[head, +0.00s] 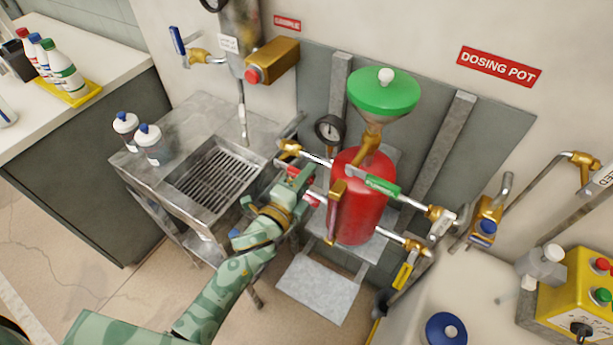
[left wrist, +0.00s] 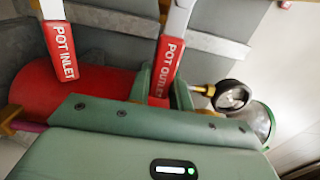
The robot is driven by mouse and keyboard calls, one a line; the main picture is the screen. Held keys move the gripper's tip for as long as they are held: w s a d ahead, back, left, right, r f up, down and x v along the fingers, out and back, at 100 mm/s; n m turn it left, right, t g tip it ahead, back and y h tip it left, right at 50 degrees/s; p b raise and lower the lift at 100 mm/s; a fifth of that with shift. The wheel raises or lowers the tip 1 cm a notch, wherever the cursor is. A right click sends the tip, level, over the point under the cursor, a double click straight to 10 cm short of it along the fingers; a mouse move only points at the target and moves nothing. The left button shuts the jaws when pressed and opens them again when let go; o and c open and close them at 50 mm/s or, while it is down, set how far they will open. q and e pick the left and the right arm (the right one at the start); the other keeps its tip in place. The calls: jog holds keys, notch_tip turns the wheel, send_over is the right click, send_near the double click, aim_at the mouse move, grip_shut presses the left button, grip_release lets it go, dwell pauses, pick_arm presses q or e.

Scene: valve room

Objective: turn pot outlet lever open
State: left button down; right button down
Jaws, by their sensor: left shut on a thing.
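The dosing pot (head: 365,205) is a red cylinder with a green funnel lid (head: 384,92). My left gripper (head: 297,181) is at the pipes on the pot's left side. In the left wrist view the red handle marked POT OUTLET (left wrist: 167,66) lies between the two green fingers of my left gripper (left wrist: 161,85), which are shut on it. The red handle marked POT INLET (left wrist: 60,50) is beside it on the left, apart from the fingers. The fingers partly hide the outlet handle's end. My right gripper is not in view.
A pressure gauge (head: 328,129) stands close behind my left gripper. A green lever (head: 375,183) is at the pot's front. A steel sink table (head: 190,120) with two bottles is on the left. A yellow control box (head: 570,296) is at the lower right.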

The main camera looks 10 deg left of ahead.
pick_arm(q)
jog(key=shift+f, duration=0.1)
jog(key=c, duration=1.3)
grip_release()
jog(key=shift+o, duration=0.2)
jog(key=shift+s, duration=0.1)
jog(key=v, duration=1.6)
jog(key=shift+p, duration=0.3)
